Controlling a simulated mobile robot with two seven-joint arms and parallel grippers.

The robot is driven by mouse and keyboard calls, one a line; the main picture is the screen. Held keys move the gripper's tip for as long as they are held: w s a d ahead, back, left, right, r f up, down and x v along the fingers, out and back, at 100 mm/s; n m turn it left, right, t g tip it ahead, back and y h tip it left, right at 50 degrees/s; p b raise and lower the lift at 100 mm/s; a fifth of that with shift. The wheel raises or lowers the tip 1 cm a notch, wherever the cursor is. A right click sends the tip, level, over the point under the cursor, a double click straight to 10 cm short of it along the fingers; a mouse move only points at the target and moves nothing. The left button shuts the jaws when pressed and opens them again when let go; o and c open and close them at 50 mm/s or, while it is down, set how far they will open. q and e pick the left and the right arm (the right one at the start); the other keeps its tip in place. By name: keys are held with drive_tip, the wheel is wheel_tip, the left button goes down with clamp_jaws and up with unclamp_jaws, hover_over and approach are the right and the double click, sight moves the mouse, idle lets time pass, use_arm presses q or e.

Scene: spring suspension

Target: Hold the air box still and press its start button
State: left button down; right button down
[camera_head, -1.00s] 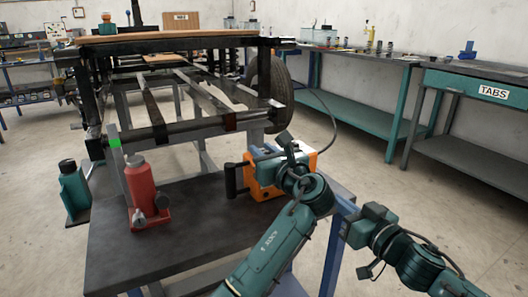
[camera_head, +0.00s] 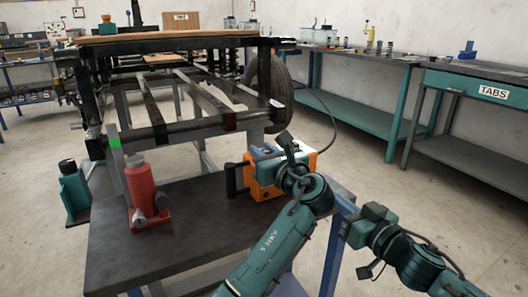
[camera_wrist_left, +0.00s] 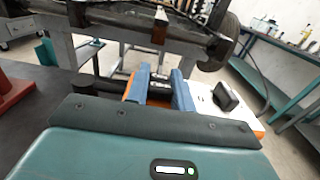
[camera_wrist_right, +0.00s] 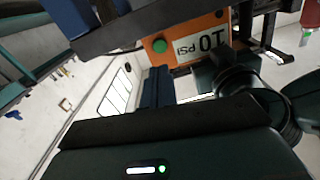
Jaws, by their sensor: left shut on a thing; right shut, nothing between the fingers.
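The orange air box (camera_head: 302,162) stands on the dark table top, its black handle (camera_head: 232,180) on the left. My left gripper (camera_head: 264,168) is shut at the box; its blue fingers (camera_wrist_left: 160,88) show over the orange body in the left wrist view. What lies between them is partly hidden. In the right wrist view the box's orange face (camera_wrist_right: 190,52) appears upside down, with a green round button (camera_wrist_right: 160,46) beside a "10 PSI" label. My right gripper (camera_wrist_right: 157,72) is shut and empty, its tips close below the button in that picture. I cannot tell whether they touch it.
A red bottle jack (camera_head: 142,190) stands on the table (camera_head: 190,235) left of the box. A dark green jack (camera_head: 74,190) is farther left. The metal frame (camera_head: 180,125) with a tyre (camera_head: 272,90) rises behind. The table front is clear.

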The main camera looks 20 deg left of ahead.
idle(0.4)
drive_tip(key=w+r+m+t+h, duration=0.2)
drive_tip(key=w+r+m+h, duration=0.1)
drive_tip(key=r+m+h, duration=0.15)
drive_tip(key=s+f+g, duration=0.1)
drive_tip(key=g, duration=0.1)
drive_tip(key=s+f+m+g+h, duration=0.1)
drive_tip(key=g, duration=0.1)
drive_tip(key=s+d+f+m+g, duration=0.1)
drive_tip(key=s+g, duration=0.1)
drive_tip(key=shift+f+m+h, duration=0.25)
drive_tip(key=shift+f+h, duration=0.1)
drive_tip(key=shift+f, duration=0.05)
drive_tip(key=shift+w+a, duration=0.1)
drive_tip(key=shift+w, duration=0.05)
drive_tip(key=shift+w+a, duration=2.95)
drive_tip(key=shift+a, duration=0.25)
